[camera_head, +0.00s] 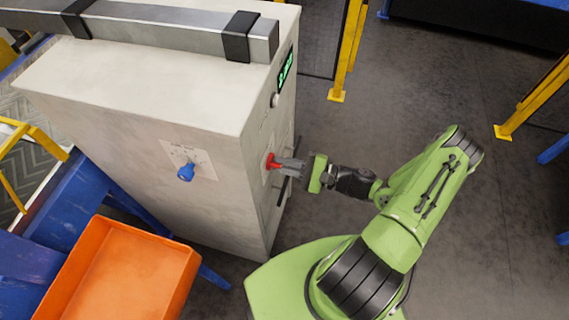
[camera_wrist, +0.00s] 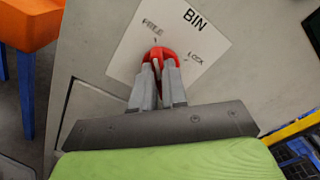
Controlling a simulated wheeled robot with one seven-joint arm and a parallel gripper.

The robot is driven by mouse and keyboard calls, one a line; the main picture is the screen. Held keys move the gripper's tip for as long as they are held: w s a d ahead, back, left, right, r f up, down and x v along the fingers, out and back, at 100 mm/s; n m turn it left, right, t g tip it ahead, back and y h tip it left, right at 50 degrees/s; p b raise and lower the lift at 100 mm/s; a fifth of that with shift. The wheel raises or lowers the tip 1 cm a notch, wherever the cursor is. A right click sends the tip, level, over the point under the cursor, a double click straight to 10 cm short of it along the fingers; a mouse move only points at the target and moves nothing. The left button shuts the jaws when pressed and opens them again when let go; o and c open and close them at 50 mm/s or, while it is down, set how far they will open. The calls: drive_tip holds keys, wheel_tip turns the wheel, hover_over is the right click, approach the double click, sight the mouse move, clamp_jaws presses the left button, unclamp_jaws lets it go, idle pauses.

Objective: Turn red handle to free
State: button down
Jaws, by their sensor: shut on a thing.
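The red handle (camera_head: 272,161) is on the right face of a beige cabinet (camera_head: 140,110). In the wrist view the red handle (camera_wrist: 160,53) sits on a white label plate (camera_wrist: 190,25) marked BIN, with FREE at upper left and LOCK at right. My gripper (camera_head: 282,163) reaches it from the right. In the wrist view my gripper's fingers (camera_wrist: 157,72) are shut on the handle's middle, hiding part of it. The handle's exact pointing direction is hard to tell behind the fingers.
A blue knob (camera_head: 186,172) is on the cabinet's front face. A green display (camera_head: 286,68) and a dark bar handle (camera_head: 282,190) are on the right face. An orange bin (camera_head: 120,275) stands at lower left. Yellow posts (camera_head: 347,50) stand behind; grey floor (camera_head: 400,110) is clear.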

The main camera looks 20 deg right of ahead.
drive_tip(key=shift+f, duration=0.1)
idle(0.3)
drive_tip(key=c, duration=1.2)
unclamp_jaws()
drive_tip(key=shift+o, duration=0.2)
drive_tip(key=shift+s+d, duration=0.1)
drive_tip(key=v, duration=1.5)
drive_tip(key=shift+s+d+p, duration=0.2)
drive_tip(key=shift+d+p, duration=0.05)
drive_tip(key=shift+p, duration=0.1)
